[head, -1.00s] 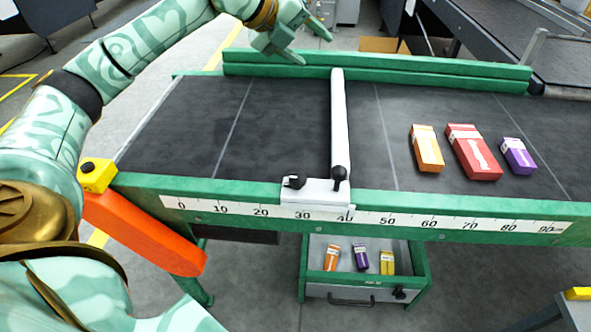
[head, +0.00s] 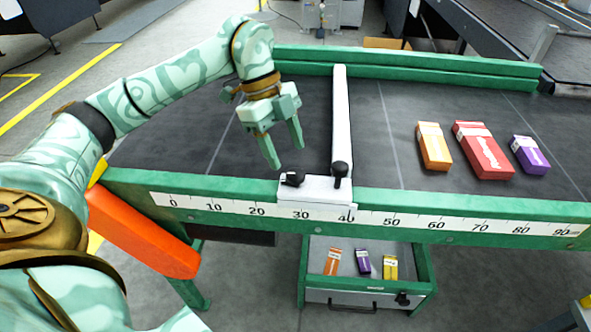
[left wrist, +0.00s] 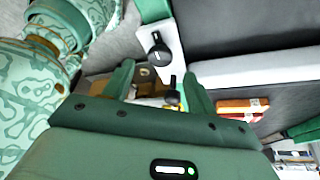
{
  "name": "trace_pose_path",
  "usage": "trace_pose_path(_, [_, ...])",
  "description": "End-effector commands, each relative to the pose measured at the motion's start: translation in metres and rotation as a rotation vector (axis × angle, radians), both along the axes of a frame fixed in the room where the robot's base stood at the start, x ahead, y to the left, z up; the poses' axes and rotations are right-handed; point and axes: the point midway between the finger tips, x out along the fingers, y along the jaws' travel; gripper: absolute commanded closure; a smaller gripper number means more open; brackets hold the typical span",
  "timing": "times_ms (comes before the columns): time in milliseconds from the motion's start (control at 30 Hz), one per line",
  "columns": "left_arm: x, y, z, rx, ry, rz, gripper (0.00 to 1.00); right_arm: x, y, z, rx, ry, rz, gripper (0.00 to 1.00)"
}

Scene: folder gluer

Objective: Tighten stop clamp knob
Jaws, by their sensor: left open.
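The white stop bar (head: 341,115) lies across the dark belt, with a white clamp block (head: 318,190) at its near end on the green rail. A low black knob (head: 293,179) sits on the block's left part and a taller black ball-topped handle (head: 340,171) on its right. My left gripper (head: 284,156) is open and empty, pointing down above the belt, behind and left of the low knob, apart from it. My right gripper is out of view.
A ruler (head: 380,219) runs along the front rail. Orange (head: 433,146), red (head: 482,150) and purple (head: 529,155) boxes lie on the belt right of the bar. An open drawer (head: 368,297) below holds small boxes. The belt left of the bar is clear.

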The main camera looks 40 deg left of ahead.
Motion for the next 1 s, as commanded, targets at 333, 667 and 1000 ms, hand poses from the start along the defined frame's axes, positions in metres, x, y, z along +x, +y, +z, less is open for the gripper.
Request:
trace_pose_path(333, [0.0,-0.018,-0.044,0.0,-0.002,-0.001,0.43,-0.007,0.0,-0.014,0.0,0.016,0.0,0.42])
trace_pose_path(667, [0.0,-0.019,-0.044,0.0,-0.003,-0.001,0.51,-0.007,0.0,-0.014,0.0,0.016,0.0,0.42])
trace_pose_path(1000, [0.0,-0.019,-0.044,0.0,-0.002,-0.006,0.87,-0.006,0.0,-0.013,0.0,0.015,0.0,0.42])
